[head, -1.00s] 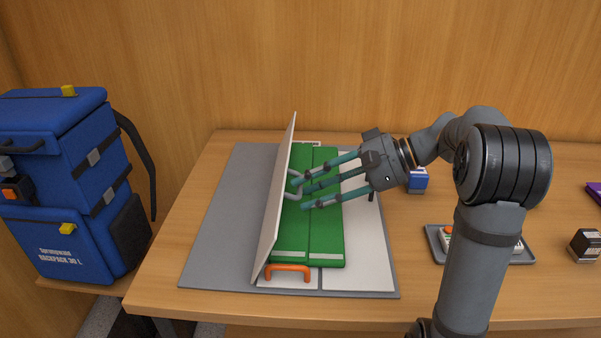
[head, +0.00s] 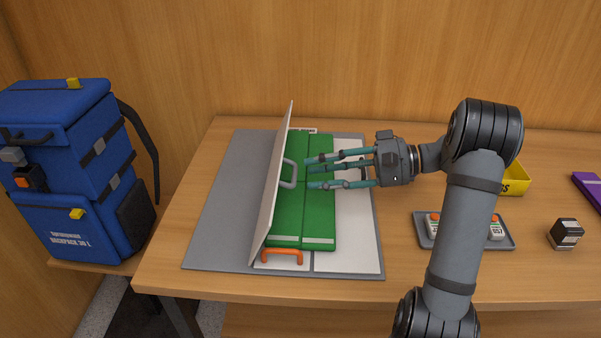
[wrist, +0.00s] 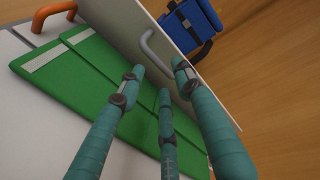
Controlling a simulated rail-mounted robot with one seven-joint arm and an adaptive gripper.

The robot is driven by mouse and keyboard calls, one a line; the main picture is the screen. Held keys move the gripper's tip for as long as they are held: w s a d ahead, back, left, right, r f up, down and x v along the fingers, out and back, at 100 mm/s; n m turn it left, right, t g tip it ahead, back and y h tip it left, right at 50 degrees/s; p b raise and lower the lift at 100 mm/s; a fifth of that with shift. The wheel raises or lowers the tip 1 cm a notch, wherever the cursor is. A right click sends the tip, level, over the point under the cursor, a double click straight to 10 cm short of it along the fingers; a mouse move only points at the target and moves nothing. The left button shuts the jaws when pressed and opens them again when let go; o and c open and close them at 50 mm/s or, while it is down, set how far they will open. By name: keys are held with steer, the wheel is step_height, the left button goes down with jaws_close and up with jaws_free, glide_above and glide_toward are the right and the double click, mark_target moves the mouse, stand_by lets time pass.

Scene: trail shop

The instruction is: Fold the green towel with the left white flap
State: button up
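The green towel (head: 318,208) lies on the folding board, with a crease down its length and pale stripes at its near end. The left white flap (head: 268,200) stands raised almost upright along the towel's left side. Its grey handle (head: 289,172) faces right, towards my gripper (head: 309,174). The three teal fingers are spread open above the towel, with the tips close to the handle but not closed around it. In the wrist view, the handle (wrist: 154,52) shows just beyond the open fingers, and the towel (wrist: 75,80) lies below them.
A grey mat (head: 222,205) lies under the board, with an orange handle (head: 281,256) at the near edge. A blue backpack (head: 70,175) stands left. A tray (head: 466,240), a yellow bin (head: 516,180), a small dark box (head: 566,233) and a purple item (head: 588,188) are on the right.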

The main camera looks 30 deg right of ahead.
steer(key=shift+x, duration=2.1)
steer(key=shift+c, duration=0.3)
steer(key=c, duration=0.7)
jaws_close()
